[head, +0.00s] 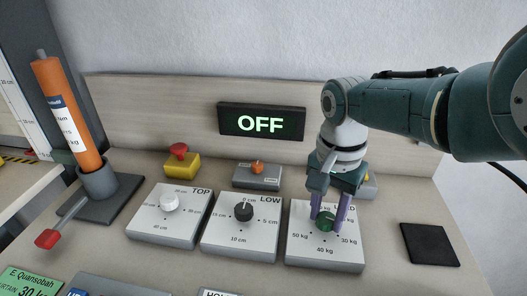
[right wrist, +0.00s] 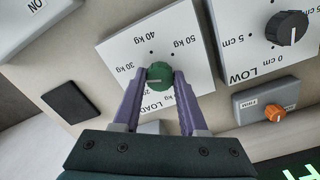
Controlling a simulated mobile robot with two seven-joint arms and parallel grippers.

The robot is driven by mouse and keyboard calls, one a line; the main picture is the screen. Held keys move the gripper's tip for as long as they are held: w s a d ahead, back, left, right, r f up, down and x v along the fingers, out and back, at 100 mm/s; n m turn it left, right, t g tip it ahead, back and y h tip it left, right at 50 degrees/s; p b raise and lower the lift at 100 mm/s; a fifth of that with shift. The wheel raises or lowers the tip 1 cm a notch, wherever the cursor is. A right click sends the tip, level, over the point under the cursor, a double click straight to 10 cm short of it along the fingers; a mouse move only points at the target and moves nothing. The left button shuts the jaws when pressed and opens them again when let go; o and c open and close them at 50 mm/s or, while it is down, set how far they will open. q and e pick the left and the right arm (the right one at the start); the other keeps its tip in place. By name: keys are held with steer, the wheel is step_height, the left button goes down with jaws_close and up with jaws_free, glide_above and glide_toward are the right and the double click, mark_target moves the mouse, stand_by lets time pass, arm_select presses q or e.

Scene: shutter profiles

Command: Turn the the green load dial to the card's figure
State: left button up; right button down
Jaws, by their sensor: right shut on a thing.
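The green load dial (head: 325,220) sits on the rightmost white panel (head: 323,258), with kg figures printed around it. My right gripper (head: 328,222) points down over it, its purple fingers shut on the dial's two sides. In the right wrist view the dial (right wrist: 159,72) shows between the fingers; its pale pointer mark faces left, roughly toward the 30 kg side, and its exact reading is unclear. Part of the scale is hidden by the fingers. A green card (head: 33,281) at the bottom left reads E. Quansobah and a 30 kg figure, cut by the frame edge. My left gripper is not in view.
The TOP panel (head: 150,227) with a white knob and the LOW panel (head: 228,240) with a black knob stand to the left. A display (head: 261,121) reads OFF. A red-topped yellow button (head: 179,162) and an orange cylinder (head: 72,115) stand farther left. A black pad (head: 429,244) lies right.

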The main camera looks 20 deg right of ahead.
mark_target(326, 217)
steer(key=shift+m, duration=0.8)
steer(key=shift+c, duration=2.2)
jaws_free()
steer(key=shift+r, duration=0.1)
step_height(326, 217, up, 10)
steer(key=p, duration=0.7)
steer(key=shift+p, duration=0.35)
steer(key=shift+w, duration=0.1)
